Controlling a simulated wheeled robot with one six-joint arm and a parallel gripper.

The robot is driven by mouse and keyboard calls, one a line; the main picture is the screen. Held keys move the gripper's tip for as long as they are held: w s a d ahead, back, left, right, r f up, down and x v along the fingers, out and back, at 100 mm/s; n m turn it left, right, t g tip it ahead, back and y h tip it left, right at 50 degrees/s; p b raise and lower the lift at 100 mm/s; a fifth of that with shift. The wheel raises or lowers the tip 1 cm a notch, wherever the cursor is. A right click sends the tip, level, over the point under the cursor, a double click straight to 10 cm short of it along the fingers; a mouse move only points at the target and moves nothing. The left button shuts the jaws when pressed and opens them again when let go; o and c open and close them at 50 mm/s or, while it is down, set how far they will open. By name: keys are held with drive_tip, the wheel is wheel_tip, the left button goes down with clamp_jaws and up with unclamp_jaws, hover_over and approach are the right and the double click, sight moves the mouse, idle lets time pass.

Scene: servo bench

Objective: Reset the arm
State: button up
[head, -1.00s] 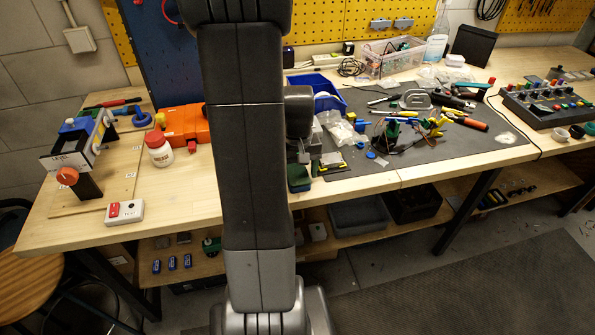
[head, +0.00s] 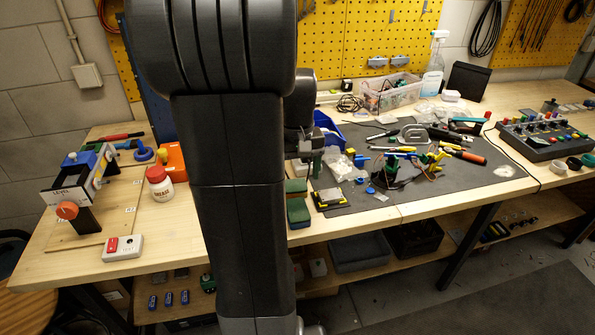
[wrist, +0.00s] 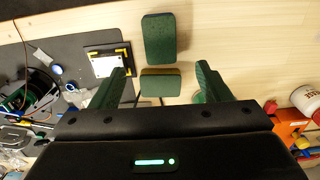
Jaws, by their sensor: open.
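My gripper (wrist: 162,76) is open in the wrist view, with its two green fingers apart and nothing held between them. A green block (wrist: 160,84) lies on the bench below, in the gap between the fingers as seen from the wrist. A second green block (wrist: 158,38) lies just beyond it. In the head view my dark arm stands upright across the middle and hides part of the bench. The gripper shows only in part there, right of the arm, above the mat's left edge. The two green blocks (head: 296,188) (head: 299,212) also show there, beside the arm.
A yellow-edged tray (head: 330,197) lies right of the blocks on the grey mat (head: 420,180), among tools and wires. A white jar (head: 160,188), an orange case (head: 173,160) and a red-and-white switch box (head: 122,248) stand left of my arm. Bare wood fronts the mat.

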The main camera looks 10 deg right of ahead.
sight(298, 209)
drive_tip(key=shift+f, duration=0.1)
wheel_tip(298, 209, down, 12)
drive_tip(key=shift+f, duration=0.25)
wheel_tip(298, 209, up, 2)
drive_tip(key=shift+w+r, duration=0.1)
drive_tip(key=shift+r, duration=0.45)
